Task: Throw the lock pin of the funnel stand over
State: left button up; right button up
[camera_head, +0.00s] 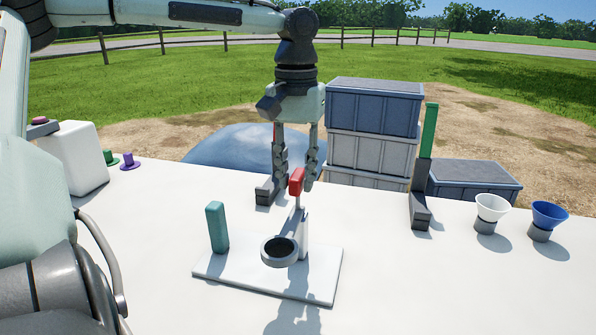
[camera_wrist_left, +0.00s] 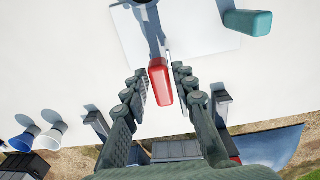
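The funnel stand (camera_head: 322,285) is a white plate on the table with a dark grey ring (camera_head: 279,251), a short white post and a teal upright block (camera_head: 217,228). The red lock pin handle (camera_head: 297,181) stands upright on a thin stem above the post. In the left wrist view the red handle (camera_wrist_left: 160,82) lies between my fingers, with the teal block (camera_wrist_left: 247,22) at upper right. My left gripper (camera_head: 297,172) points down from above, its fingers apart on both sides of the handle; any contact is unclear. My right gripper is not in view.
A dark bracket (camera_head: 266,191) stands behind the gripper; another bracket (camera_head: 420,212) carries a green bar (camera_head: 429,130). A white funnel (camera_head: 491,207) and a blue funnel (camera_head: 549,214) stand at right. Stacked crates (camera_head: 372,108) are beyond the table. A white box (camera_head: 75,155) is at left. The front right table is clear.

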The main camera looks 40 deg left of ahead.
aim_at(296, 176)
pick_arm(q)
grip_shut()
jog(key=shift+f, duration=1.3)
jog(key=o, duration=0.5)
grip_release()
notch_tip(296, 176, up, 12)
jog(key=shift+r, duration=0.1)
